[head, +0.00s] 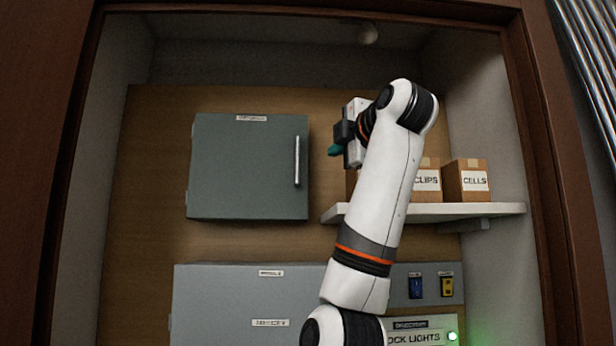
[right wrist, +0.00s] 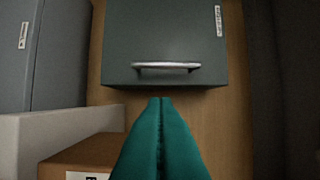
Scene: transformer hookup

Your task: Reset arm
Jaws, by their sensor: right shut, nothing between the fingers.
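My right arm (head: 375,200) rises through the middle of the head view and bends at the top. My right gripper (head: 335,150) has teal fingers and points left, toward the handle side of a closed grey-green cabinet (head: 240,165). In the right wrist view the teal fingers (right wrist: 160,102) are together with nothing between them. The cabinet's silver handle (head: 297,161) stands upright near its right edge, apart from the fingertips. The handle also shows in the right wrist view (right wrist: 166,66), just beyond the fingertips. My left gripper is in neither view.
A white shelf (head: 470,210) holds cardboard boxes, including CLIPS (head: 428,180) and CELLS (head: 467,181), beside and behind my right arm. A grey panel (head: 220,300) lies below, with a blue switch (head: 415,287), a yellow switch (head: 447,286) and a lit green lamp (head: 452,336). A brown frame (head: 545,180) borders the recess.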

